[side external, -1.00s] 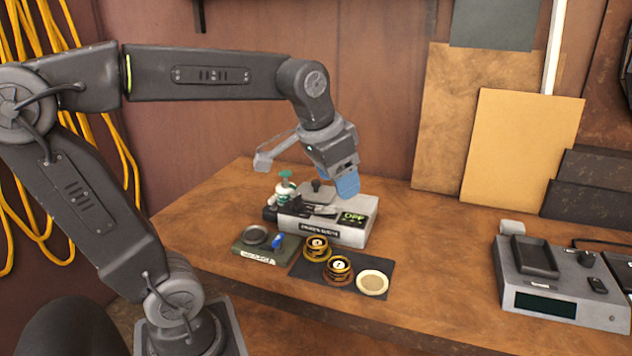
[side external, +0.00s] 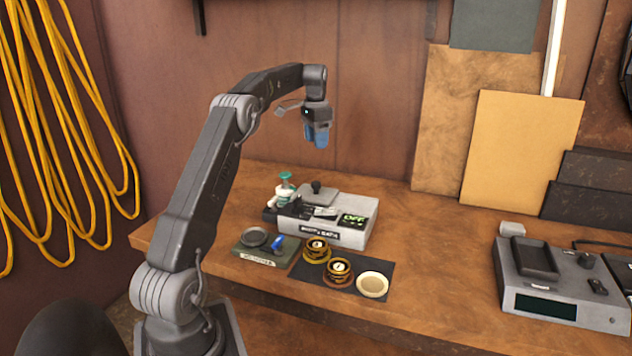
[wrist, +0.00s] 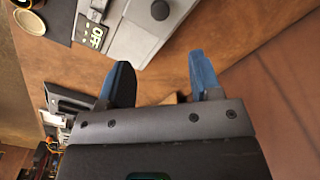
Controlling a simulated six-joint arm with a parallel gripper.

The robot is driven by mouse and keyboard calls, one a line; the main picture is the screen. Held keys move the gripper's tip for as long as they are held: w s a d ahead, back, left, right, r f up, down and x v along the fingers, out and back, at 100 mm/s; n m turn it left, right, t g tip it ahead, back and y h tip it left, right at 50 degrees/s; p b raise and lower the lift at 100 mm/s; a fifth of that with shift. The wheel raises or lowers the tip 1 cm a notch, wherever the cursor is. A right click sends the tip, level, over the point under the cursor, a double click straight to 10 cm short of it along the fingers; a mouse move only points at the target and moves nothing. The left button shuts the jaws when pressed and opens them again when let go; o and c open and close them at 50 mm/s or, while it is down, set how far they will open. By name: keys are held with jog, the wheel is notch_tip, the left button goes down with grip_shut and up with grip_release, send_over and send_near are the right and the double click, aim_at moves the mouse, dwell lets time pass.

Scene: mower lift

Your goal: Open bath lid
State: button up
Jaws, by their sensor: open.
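The bath (side external: 330,232) is a light grey box with a green-lit display that reads OFF, standing on the wooden bench. Its lid (side external: 318,198) is a grey plate with a dark round knob (side external: 316,187) on top, and it lies on the box. In the wrist view the knob (wrist: 160,10) and part of the box show at the top edge. My gripper (side external: 318,142) has blue fingers and hangs in the air above and behind the bath, apart from the lid. In the wrist view its fingers (wrist: 162,75) are spread with nothing between them.
A green-capped bottle (side external: 285,188) stands at the bath's left. A green tray (side external: 262,248) with a dark dish and a blue item lies in front. Two yellow-black round parts and a cream dish (side external: 372,284) lie on a dark mat. A grey device (side external: 560,285) stands right.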

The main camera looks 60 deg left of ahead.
aim_at(317, 182)
notch_tip(317, 182, down, 14)
jog(key=shift+r, duration=0.15)
dwell(0.3)
jog(key=shift+c, duration=0.3)
jog(key=shift+w, duration=0.1)
grip_shut()
